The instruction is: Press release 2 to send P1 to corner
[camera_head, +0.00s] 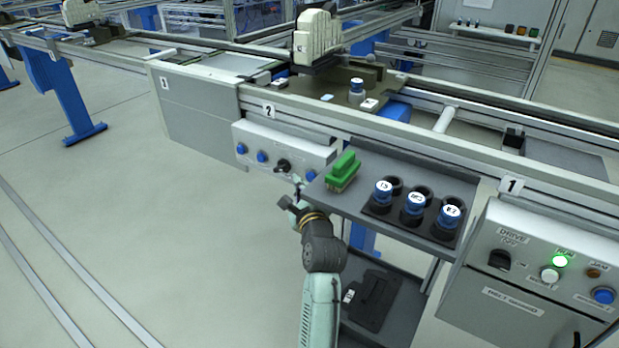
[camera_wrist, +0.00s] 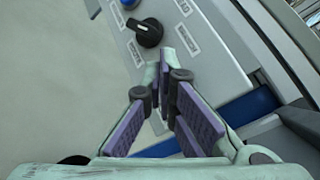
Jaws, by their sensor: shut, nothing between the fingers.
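The control box (camera_head: 310,151) under the number 2 plate (camera_head: 268,111) carries a row of blue buttons (camera_head: 262,156) and a black knob (camera_head: 283,165). Its button labels are too small to read in the head view. My gripper (camera_head: 299,192) is shut and empty, close in front of the box's right end. In the wrist view the closed fingertips (camera_wrist: 165,72) point at the panel, below the black knob (camera_wrist: 149,32). A blue button (camera_wrist: 130,3) shows at the top edge. A dark pallet (camera_head: 330,103) sits on the line behind; I cannot read P1 on it.
A grey shelf (camera_head: 405,228) right of my gripper holds a green brush-like block (camera_head: 343,170) and several blue-topped labelled pieces (camera_head: 413,204). Farther right is a drive panel (camera_head: 535,262) with a lit green lamp (camera_head: 560,261). Open floor (camera_head: 170,230) lies to the left.

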